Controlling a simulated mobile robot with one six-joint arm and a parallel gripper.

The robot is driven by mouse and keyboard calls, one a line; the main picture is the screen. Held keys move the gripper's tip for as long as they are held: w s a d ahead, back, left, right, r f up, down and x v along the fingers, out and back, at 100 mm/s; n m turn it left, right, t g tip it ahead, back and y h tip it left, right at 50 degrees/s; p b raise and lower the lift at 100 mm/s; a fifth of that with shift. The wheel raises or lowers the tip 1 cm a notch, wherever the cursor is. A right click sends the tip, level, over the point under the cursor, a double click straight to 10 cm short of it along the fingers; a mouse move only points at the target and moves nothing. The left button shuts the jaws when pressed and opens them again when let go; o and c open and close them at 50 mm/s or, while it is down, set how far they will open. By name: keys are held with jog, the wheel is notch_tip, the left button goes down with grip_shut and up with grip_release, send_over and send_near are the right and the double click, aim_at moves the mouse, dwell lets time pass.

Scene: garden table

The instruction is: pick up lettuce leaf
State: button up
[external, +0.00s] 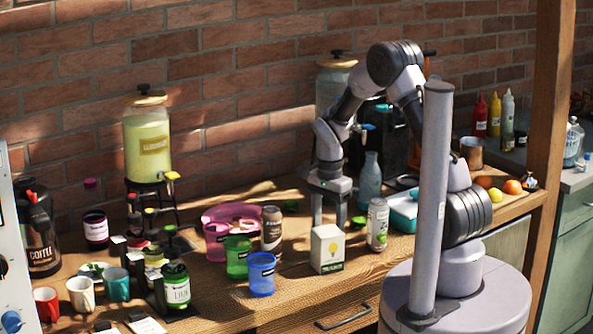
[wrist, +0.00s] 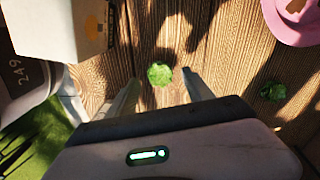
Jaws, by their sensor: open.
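In the wrist view a small crumpled green lettuce leaf (wrist: 160,74) lies on the wooden table, in line with the gap between my fingers. My gripper (wrist: 160,80) is open and empty, with one finger on each side of the leaf in the picture. In the external view my gripper (external: 331,208) points down over the table, behind the light-bulb box. A second, darker green leafy piece (wrist: 271,91) lies to the right in the wrist view. Small green pieces show near the gripper in the external view; I cannot tell which is the leaf between my fingers.
The white light-bulb box (external: 328,248) stands close in front of my gripper. A pink hat-like item (external: 232,213) and green (external: 237,258) and blue (external: 261,275) cups are to the left. A can (external: 377,224) and a bottle (external: 369,178) stand to the right.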

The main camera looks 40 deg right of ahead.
notch_tip(320, 180, down, 2)
jog(key=shift+f, duration=0.15)
jog(key=shift+c, duration=1.1)
grip_shut()
